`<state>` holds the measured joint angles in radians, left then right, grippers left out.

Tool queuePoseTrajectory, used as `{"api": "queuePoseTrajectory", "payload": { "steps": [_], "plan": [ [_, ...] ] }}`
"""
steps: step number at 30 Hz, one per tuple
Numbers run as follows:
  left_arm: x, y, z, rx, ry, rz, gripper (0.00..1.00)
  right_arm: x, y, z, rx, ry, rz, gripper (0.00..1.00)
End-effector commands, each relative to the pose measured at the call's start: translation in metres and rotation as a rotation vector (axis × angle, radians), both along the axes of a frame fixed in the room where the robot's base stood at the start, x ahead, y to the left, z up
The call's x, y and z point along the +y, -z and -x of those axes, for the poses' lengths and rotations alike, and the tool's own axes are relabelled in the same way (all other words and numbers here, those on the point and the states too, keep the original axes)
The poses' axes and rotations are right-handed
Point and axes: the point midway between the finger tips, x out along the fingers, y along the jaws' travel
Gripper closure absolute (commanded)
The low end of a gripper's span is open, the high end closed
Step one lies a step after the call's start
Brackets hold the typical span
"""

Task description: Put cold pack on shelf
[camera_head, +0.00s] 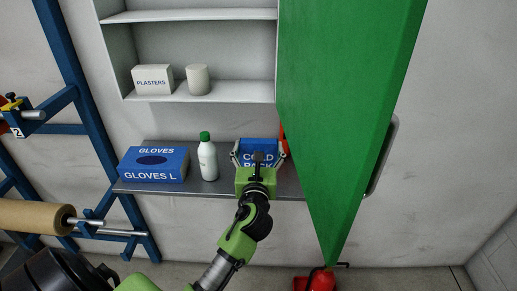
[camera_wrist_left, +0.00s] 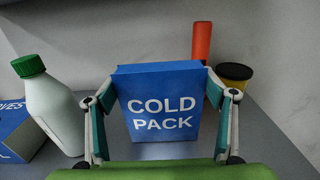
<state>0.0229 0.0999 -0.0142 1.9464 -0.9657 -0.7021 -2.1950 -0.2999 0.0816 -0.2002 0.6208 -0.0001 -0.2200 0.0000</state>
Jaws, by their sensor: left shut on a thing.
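The cold pack (camera_head: 259,146) is a blue box with white lettering, upright on or just above the grey lower shelf board (camera_head: 215,188). It also shows in the left wrist view (camera_wrist_left: 160,102). My left gripper (camera_head: 260,158) is shut on the cold pack, with one finger at each side of it; its fingers also show in the left wrist view (camera_wrist_left: 160,112). Whether the pack's base touches the board is hard to tell. The white wall cabinet (camera_head: 192,16) above has open shelves; its lower shelf (camera_head: 235,93) holds a plasters box (camera_head: 153,79) and a white cup-like container (camera_head: 198,79). My right gripper is not in view.
A white bottle with a green cap (camera_head: 208,160) and a blue gloves box (camera_head: 153,165) stand left of the pack. An orange cylinder (camera_wrist_left: 201,42) and a black-and-yellow tub (camera_wrist_left: 234,80) stand behind right. A large green door panel (camera_head: 345,90) covers the cabinet's right side.

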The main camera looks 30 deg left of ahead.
Motion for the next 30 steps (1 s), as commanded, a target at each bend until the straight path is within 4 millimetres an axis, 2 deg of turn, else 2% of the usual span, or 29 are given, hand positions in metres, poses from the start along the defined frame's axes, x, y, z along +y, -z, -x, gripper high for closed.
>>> {"api": "queuePoseTrajectory", "payload": {
  "steps": [1, 2, 3, 17, 30],
  "plan": [
    [0.000, 0.002, 0.000, 0.000, 0.000, -0.001, 0.50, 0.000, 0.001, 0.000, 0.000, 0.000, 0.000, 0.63],
    [0.000, 0.002, 0.000, 0.001, 0.000, -0.001, 0.16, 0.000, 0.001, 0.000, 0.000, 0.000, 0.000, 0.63],
    [0.000, 0.002, 0.000, 0.001, 0.000, 0.000, 0.07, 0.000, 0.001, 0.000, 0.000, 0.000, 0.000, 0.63],
    [-0.003, 0.000, 0.005, 0.003, 0.001, -0.001, 0.07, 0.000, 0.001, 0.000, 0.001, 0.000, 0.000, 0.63],
    [-0.048, 0.002, 0.079, 0.002, 0.000, 0.004, 0.07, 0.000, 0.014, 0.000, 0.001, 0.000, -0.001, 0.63]
  ]
}}
